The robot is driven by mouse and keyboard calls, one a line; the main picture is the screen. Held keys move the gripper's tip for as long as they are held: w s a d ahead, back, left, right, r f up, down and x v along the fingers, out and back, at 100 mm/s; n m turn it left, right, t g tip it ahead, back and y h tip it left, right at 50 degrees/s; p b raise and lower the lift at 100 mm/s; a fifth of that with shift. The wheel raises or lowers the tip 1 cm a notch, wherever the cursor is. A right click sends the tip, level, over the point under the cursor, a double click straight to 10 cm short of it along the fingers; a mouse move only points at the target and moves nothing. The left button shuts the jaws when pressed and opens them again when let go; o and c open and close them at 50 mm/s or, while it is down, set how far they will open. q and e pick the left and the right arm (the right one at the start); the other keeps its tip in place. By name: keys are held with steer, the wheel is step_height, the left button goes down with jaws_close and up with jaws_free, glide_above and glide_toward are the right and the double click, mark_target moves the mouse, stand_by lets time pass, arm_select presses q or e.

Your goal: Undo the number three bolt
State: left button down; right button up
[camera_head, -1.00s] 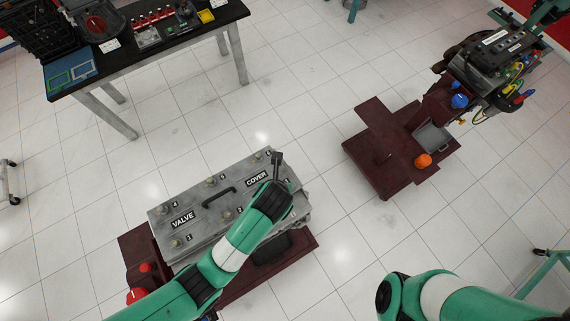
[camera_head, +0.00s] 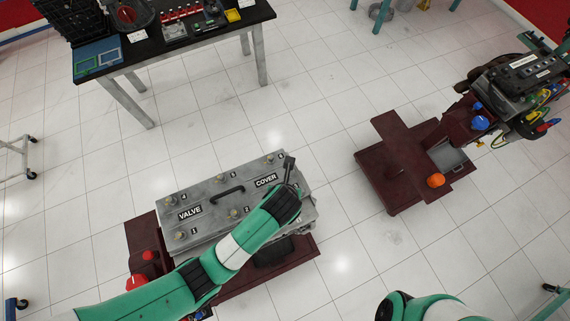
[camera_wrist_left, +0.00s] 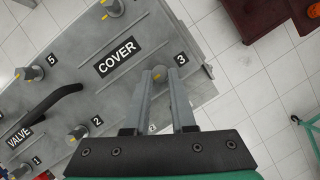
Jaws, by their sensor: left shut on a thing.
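The grey valve cover (camera_head: 205,185) lies on a dark red stand, with numbered bolts on its top. It also fills the left of the left wrist view (camera_wrist_left: 75,65). My left gripper (camera_wrist_left: 167,75) reaches down at the cover's right end, next to the "3" label. In the head view my left wrist hides that bolt and the fingertips. My right arm shows at the bottom right of the head view; its gripper is out of frame.
Bolt 2 (camera_wrist_left: 96,122), bolt 5 (camera_wrist_left: 29,73) and the black handle (camera_wrist_left: 55,102) are close by on the cover. A second dark red stand (camera_head: 400,165) with an engine stands at right. A black-topped table (camera_head: 150,48) is at the back left. Tiled floor between is clear.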

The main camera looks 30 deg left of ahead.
arm_select(q)
steer(key=n, duration=0.2)
steer(key=n+g+y, duration=0.1)
steer(key=n, duration=0.1)
steer(key=shift+w+d+n, duration=0.15)
steer(key=shift+d+n, duration=0.05)
steer(key=shift+n, duration=0.1)
steer(key=n+g+y, duration=0.1)
steer(key=n, duration=0.2)
steer(key=shift+w+n+b, duration=0.15)
steer(key=shift+n+b, duration=0.15)
steer(key=shift+n, duration=0.1)
steer(key=n, duration=0.1)
steer(key=n+g+b, duration=0.1)
steer(key=n, duration=0.1)
steer(key=n+g+b, duration=0.1)
steer(key=n, duration=0.1)
steer(key=shift+w+d+f+y, duration=0.1)
steer(key=shift+w+y, duration=0.15)
steer(key=shift+y, duration=0.05)
steer(key=n+g+b, duration=0.1)
steer(key=n+g, duration=0.1)
steer(key=n, duration=0.3)
steer(key=shift+w, duration=0.15)
steer(key=shift+n, duration=0.3)
steer(key=c, duration=0.7)
jaws_free()
steer(key=shift+c, duration=0.2)
